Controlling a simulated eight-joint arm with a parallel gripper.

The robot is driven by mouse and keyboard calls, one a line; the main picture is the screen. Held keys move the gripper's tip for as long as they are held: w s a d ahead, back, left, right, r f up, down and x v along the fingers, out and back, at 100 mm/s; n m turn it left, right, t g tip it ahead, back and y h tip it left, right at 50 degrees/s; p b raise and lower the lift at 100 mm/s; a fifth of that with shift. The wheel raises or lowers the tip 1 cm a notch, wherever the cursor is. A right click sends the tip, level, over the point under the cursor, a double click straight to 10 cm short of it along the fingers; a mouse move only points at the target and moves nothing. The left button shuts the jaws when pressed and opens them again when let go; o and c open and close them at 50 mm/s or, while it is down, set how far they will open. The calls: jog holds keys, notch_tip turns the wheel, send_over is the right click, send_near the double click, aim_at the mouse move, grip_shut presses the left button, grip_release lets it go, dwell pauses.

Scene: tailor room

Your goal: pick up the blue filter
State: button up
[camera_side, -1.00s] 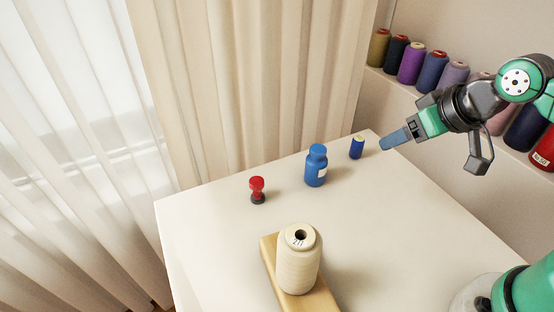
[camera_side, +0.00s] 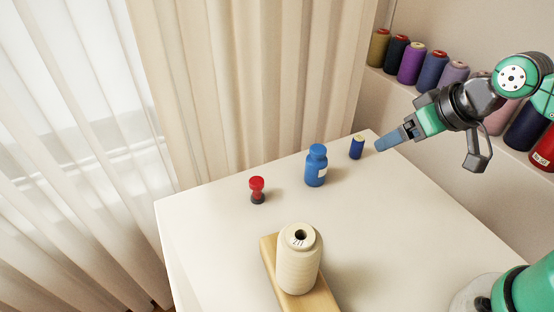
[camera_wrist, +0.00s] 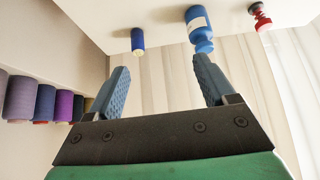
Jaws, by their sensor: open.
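A small dark-blue cylinder (camera_side: 357,148) with a pale yellowish top stands upright near the table's far corner. It also shows in the wrist view (camera_wrist: 138,40). A larger blue bottle (camera_side: 316,167) with a white label stands to its left, and it also shows in the wrist view (camera_wrist: 199,27). I cannot tell for sure which of these two is the blue filter. My gripper (camera_side: 381,146) is just right of the small cylinder in the side view, apart from it. In the wrist view my gripper (camera_wrist: 161,74) is open and empty, with both blue fingers spread.
A red piece with a dark base (camera_side: 257,190) stands left of the bottle. A cream thread cone (camera_side: 298,262) stands on a wooden block (camera_side: 268,250) at the front. Several spools line a shelf behind the table. The table's right part (camera_side: 420,215) is clear.

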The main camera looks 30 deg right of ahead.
aim_at(322, 148)
jog(key=w+a+f+n+y, duration=0.1)
jog(key=w+f+n+y, duration=0.1)
jog(key=w+n+y, duration=0.1)
jog(key=w+a+f+n+g+y, duration=0.1)
jog(key=w+n+y, duration=0.2)
jog(key=n+y, duration=0.1)
jog(key=w+a+f+n+g+y, duration=0.1)
jog(key=w+a+f+n+y, duration=0.1)
jog(key=w+n+y, duration=0.1)
jog(key=shift+w+f+n, duration=0.15)
jog(key=shift+f+n, duration=0.15)
jog(key=shift+n, duration=0.3)
jog(key=f+n+y, duration=0.1)
jog(key=n+y, duration=0.1)
jog(key=shift+f+n, duration=0.1)
jog(key=shift+n, duration=0.2)
jog(key=shift+g, duration=0.3)
jog(key=shift+x, duration=2.8)
grip_shut()
